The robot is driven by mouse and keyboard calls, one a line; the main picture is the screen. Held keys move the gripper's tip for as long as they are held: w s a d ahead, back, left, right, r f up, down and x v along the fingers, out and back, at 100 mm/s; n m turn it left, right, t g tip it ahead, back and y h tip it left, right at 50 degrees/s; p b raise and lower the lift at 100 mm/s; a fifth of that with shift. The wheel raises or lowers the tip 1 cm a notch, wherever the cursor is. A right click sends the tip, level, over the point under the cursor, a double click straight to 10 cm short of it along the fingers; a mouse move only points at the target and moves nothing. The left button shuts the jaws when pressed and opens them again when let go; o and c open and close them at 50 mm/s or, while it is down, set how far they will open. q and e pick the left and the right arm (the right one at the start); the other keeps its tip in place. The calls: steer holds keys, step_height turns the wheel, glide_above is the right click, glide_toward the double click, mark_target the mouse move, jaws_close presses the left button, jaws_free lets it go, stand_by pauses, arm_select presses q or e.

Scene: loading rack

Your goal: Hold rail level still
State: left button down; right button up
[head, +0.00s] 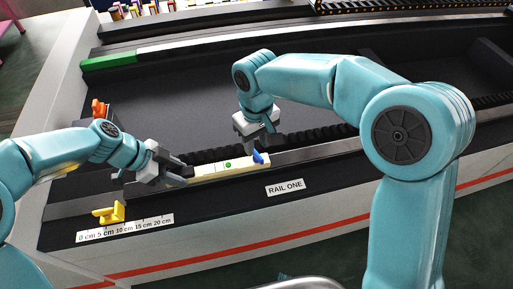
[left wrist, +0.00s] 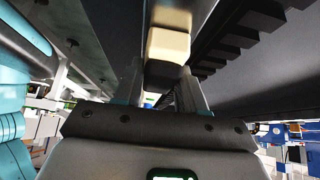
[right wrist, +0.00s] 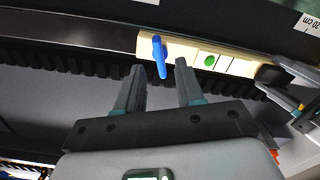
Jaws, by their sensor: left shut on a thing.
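The cream rail level (head: 205,171) lies along the front rail, with a green round vial in its middle and a blue lever (head: 260,157) at its right end. My left gripper (head: 181,177) is shut on the level's dark left end; the left wrist view shows the dark part (left wrist: 163,74) between the fingers and the cream body beyond. My right gripper (head: 265,147) is open and empty just behind the blue lever. In the right wrist view the lever (right wrist: 159,55) stands just ahead of the open fingertips, apparently untouched.
A yellow stop (head: 109,214) sits on the rail at left, above a centimetre scale (head: 125,229). A RAIL ONE label (head: 285,187) is on the front face. An orange piece (head: 99,109) and a green block (head: 108,62) lie further back. A dark toothed strip runs behind the level.

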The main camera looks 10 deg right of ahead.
mark_target(257, 152)
steer(key=shift+f, duration=1.55)
jaws_close()
steer(key=shift+n, duration=0.3)
steer(key=n, duration=1.2)
steer(key=shift+n, duration=0.4)
